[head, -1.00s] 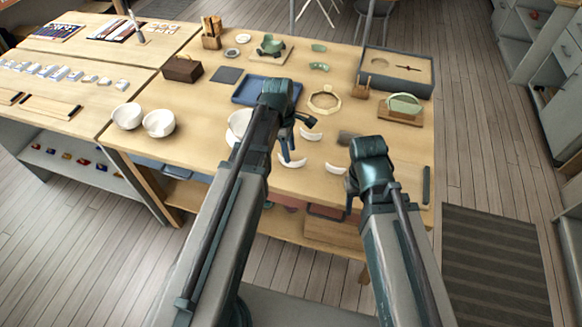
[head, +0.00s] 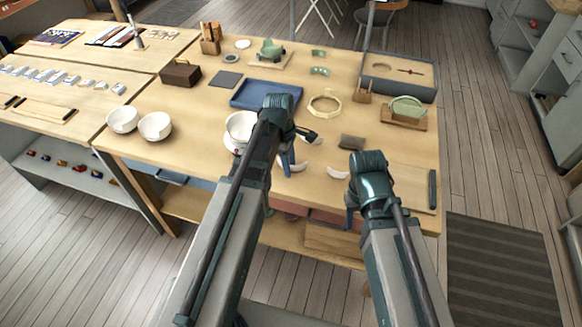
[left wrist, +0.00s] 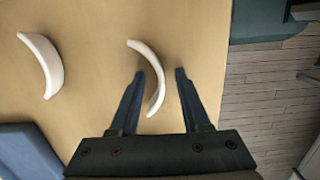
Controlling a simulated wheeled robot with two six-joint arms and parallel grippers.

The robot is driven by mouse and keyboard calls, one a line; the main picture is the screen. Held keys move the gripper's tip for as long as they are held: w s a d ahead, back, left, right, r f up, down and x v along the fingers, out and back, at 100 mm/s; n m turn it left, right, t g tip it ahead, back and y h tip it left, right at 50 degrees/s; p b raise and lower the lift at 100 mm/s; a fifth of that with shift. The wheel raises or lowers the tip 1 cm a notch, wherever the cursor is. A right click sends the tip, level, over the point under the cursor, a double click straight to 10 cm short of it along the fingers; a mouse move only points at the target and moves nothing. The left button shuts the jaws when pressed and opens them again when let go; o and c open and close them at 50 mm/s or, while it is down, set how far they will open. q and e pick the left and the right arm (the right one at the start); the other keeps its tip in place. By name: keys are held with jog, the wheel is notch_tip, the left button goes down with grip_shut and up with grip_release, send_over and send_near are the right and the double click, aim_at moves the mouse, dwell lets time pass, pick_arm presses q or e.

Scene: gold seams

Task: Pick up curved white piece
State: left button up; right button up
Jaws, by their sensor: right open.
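My left gripper (head: 287,163) points down beside the left near piece. In the left wrist view, my left gripper (left wrist: 160,72) is open, with a curved white piece (left wrist: 158,85) between its fingers, closer to the left finger. Contact cannot be told. Another curved white piece (left wrist: 47,65) lies further left there. My right gripper (head: 351,208) is at the table's front edge, its fingers mostly hidden by its wrist.
A white bowl (head: 238,125) stands left of my left arm, partly hidden. A blue tray (head: 246,97) lies behind it. Two white bowls (head: 155,126) stand at the left.

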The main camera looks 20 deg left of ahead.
pick_arm(q)
grip_shut()
